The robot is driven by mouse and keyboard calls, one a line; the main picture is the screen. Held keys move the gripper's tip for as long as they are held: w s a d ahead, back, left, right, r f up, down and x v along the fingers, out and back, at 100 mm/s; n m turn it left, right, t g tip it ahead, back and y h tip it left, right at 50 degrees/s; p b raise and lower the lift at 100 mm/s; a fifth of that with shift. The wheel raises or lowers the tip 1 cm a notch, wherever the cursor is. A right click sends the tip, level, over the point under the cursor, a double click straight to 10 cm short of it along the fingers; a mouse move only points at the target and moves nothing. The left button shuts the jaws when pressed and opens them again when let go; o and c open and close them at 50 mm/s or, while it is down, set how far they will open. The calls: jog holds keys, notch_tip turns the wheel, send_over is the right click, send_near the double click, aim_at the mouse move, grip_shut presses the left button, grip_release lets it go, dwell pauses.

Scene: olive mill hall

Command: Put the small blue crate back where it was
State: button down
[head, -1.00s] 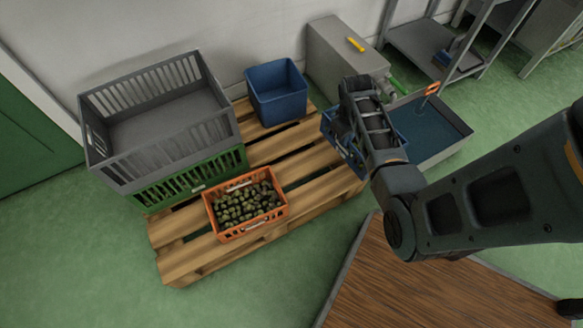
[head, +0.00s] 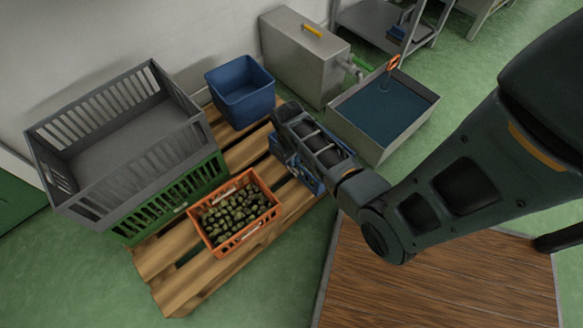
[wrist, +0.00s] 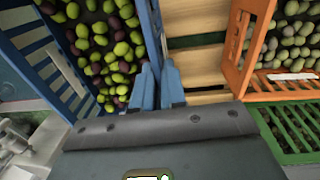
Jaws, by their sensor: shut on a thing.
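The small blue crate (head: 308,179) is at the right part of the wooden pallet, mostly hidden under my gripper in the head view. In the wrist view the blue crate (wrist: 48,62) fills the upper left and holds green and dark olives (wrist: 108,45). My gripper (wrist: 159,82) is shut on the crate's wall on the side facing the orange crate. I cannot tell whether the crate's base touches the pallet (head: 168,262). The orange crate (head: 262,228), full of olives, stands beside it to the left, with a gap of pallet slats between them.
A grey slatted crate (head: 140,165) sits on a green crate (head: 205,180) at the pallet's left. A blue bin (head: 245,105) stands at the back. A basin of dark liquid (head: 350,140) and a grey metal box (head: 300,60) stand right and behind.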

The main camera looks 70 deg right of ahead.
aim_at(292, 171)
jog(key=shift+w+a+f+b, duration=0.15)
jog(key=shift+f+b, duration=0.4)
jog(key=shift+f, duration=0.5)
jog(key=shift+w+a+f+b, duration=0.1)
jog(key=shift+f+b, duration=0.45)
jog(key=shift+f, duration=0.65)
jog(key=c, duration=1.2)
grip_release()
jog(key=shift+s, duration=0.1)
